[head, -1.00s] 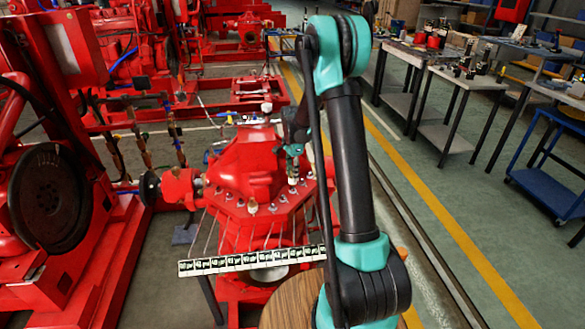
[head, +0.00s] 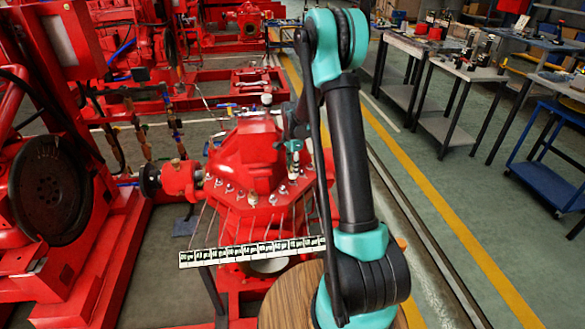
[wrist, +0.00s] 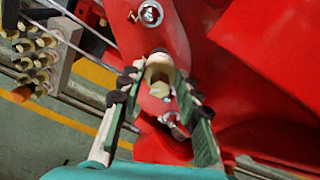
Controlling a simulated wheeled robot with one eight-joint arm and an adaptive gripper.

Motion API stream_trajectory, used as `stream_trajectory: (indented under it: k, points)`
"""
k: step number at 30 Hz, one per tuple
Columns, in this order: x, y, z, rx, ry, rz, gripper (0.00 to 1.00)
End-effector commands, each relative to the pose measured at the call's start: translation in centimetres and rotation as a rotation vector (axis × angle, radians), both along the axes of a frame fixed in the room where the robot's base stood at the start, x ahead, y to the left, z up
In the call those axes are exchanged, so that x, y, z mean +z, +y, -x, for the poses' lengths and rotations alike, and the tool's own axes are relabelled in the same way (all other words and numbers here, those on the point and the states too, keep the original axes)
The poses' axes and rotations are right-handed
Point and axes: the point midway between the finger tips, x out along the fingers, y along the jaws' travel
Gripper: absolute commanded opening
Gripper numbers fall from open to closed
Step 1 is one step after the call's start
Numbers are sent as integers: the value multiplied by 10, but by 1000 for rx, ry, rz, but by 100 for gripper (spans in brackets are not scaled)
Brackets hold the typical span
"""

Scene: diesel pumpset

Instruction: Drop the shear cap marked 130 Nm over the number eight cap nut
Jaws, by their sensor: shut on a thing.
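My gripper (wrist: 160,78) is shut on a pale beige hex cap (wrist: 159,74) in the wrist view; any marking on it is not readable. In the head view my gripper (head: 293,150) is over the right front part of the red housing (head: 247,150), and the pale cap shows small below it. Several cap nuts (head: 252,199) sit along the housing's flange. In the wrist view one bright nut (wrist: 151,13) lies beyond the fingers and another (wrist: 170,119) shows between them. I cannot tell which nut is number eight.
A black-and-white label strip (head: 250,252) spans the housing's front; its numbers are unreadable. The wrist view shows a block with several beige caps (wrist: 35,60) at left. A red engine with a dark wheel (head: 48,190) stands left. The right aisle is clear.

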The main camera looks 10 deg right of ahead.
Motion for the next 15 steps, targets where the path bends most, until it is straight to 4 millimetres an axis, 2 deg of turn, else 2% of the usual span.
stream_trajectory:
  k: [15]
  points:
    - [-6, 0, 0, 0, 0, 0, 4]
